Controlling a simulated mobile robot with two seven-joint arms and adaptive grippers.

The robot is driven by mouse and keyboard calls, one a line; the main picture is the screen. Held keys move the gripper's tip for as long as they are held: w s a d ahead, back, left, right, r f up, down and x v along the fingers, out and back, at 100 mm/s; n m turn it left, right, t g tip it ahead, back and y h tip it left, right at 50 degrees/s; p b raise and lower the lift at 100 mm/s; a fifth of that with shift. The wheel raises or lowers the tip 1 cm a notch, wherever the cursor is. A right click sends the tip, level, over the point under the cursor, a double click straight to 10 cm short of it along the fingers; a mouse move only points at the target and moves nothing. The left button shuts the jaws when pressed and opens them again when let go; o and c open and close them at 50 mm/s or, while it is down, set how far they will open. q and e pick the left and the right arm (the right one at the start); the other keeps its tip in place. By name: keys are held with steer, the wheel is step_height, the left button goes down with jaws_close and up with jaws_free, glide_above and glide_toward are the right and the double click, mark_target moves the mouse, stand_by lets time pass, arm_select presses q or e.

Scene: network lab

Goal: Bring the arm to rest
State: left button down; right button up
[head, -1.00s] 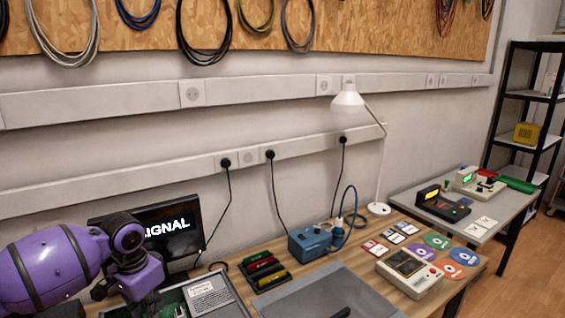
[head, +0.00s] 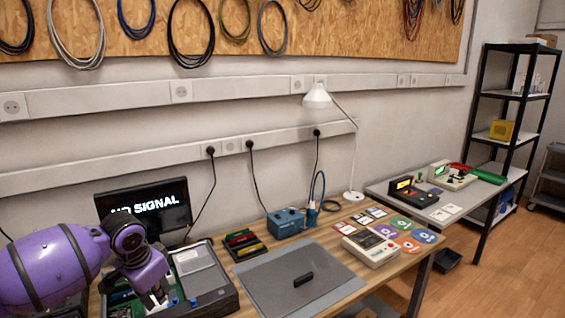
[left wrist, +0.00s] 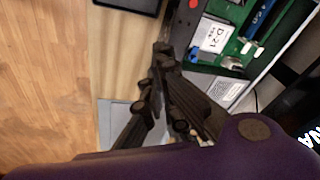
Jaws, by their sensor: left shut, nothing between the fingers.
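My purple left arm comes in from the left in the head view, and its gripper (head: 158,296) hangs low over the open dark case (head: 218,300) on the bench. In the left wrist view my left gripper (left wrist: 160,50) is shut and empty, its dark fingers together. Beside the fingertips is the case with a green board (left wrist: 232,48), a white label marked D-21 (left wrist: 214,36) and a blue part. The fingers look apart from the board's parts, but the exact height is hard to tell. My right gripper is not in view.
A grey mat (head: 300,268) with a small black object (head: 303,279) lies right of the case. A monitor (head: 145,208) stands behind the arm. A blue box (head: 286,222), a white device (head: 371,247) and a lamp (head: 317,97) stand further right.

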arm_select(q)
steer(key=w+d+f+m+t+h, duration=0.2)
steer(key=w+d+t, duration=0.2)
steer(key=w+d, duration=0.25)
steer(key=s+d+f+t+h, duration=0.2)
steer(key=s+d+f+t, duration=0.1)
steer(key=s+d+f, duration=0.5)
steer(key=s+a+f+n+y, duration=0.1)
steer(key=s+f, duration=0.4)
steer(key=s, duration=0.5)
steer(key=s+f+n+y, duration=0.1)
steer(key=s+f+n, duration=0.3)
steer(key=s, duration=0.5)
steer(key=s+a+f+n+y, duration=0.1)
steer(key=s+f+n, duration=0.1)
steer(key=s+f, duration=0.6)
steer(key=s, duration=0.2)
steer(key=shift+s+a+n+g+y, duration=0.3)
steer(key=shift+s+n+g, duration=0.05)
steer(key=shift+n+g, duration=0.05)
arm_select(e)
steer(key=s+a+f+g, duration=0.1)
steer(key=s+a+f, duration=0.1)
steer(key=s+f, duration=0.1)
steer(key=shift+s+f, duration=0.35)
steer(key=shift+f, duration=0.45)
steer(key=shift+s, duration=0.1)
